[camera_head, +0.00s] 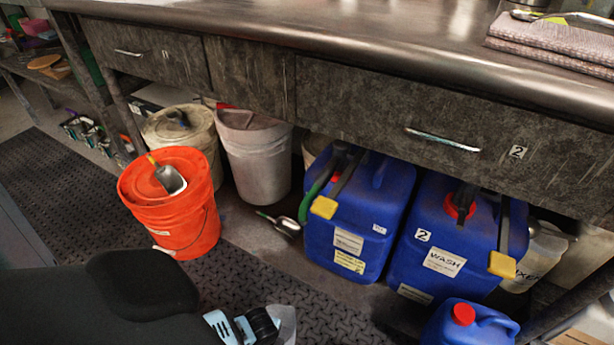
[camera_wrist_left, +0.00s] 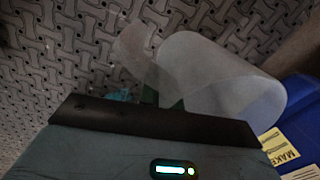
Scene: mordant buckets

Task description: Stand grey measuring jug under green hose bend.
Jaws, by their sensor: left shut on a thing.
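The grey measuring jug (camera_wrist_left: 215,80), translucent and pale, fills the upper middle of the left wrist view, lying tilted across it. In the head view only a sliver of it (camera_head: 286,322) shows at the bottom edge. My left gripper (camera_head: 243,328) is shut on the jug, over the black ribbed mat; its fingers show dimly in the wrist view (camera_wrist_left: 160,98). The green hose bend (camera_head: 316,192) curves down the left side of the left blue canister (camera_head: 357,215), under the bench. The jug is in front of this canister, apart from the hose. My right gripper is out of view.
A metal scoop (camera_head: 285,226) lies on the floor left of the canister. An orange bucket (camera_head: 185,225) stands left. A second blue canister (camera_head: 450,265) and a small blue can (camera_head: 465,325) stand right. The bench edge (camera_head: 350,50) overhangs. Mat (camera_head: 310,315) between is clear.

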